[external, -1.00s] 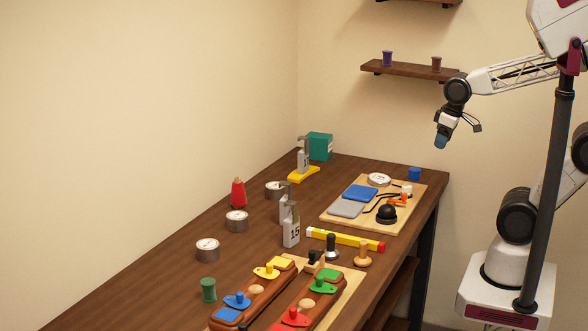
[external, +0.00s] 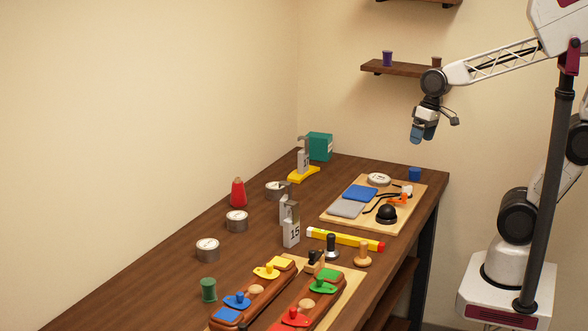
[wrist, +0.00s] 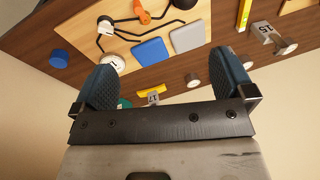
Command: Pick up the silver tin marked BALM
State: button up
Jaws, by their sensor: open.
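Several round silver tins with pale lids are in the external view, and their lettering is too small to read, so I cannot tell which is marked BALM. Three stand on the left of the table: a back tin (external: 274,190), a middle tin (external: 237,222) and a front tin (external: 207,250). My gripper (external: 424,133) is open and empty, high above the table's back right. Its blue fingers are spread wide in the wrist view (wrist: 165,76).
The light board (external: 340,218) also holds blue and grey pads, a black dome and a cord.

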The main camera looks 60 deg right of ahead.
jog(key=w+a+f+m+g+y, duration=0.1)
jog(key=w+a+f+m+y, duration=0.2)
jog(key=w+a, duration=0.85)
jog(key=w+a+m+g+y, duration=0.1)
jog(key=w+a+m+y, duration=0.25)
jog(key=w+a, duration=0.8)
jog(key=m+y, duration=0.5)
jog(key=m, duration=0.4)
send_near(213, 240)
jog(key=shift+s, duration=0.1)
jog(key=shift+w+a+f+m, duration=0.2)
jog(key=shift+a+f+m, duration=0.1)
jog(key=shift+m, duration=0.05)
jog(key=shift+x, duration=3.35)
jog(key=shift+a, duration=0.15)
jog(key=shift+x, duration=2.5)
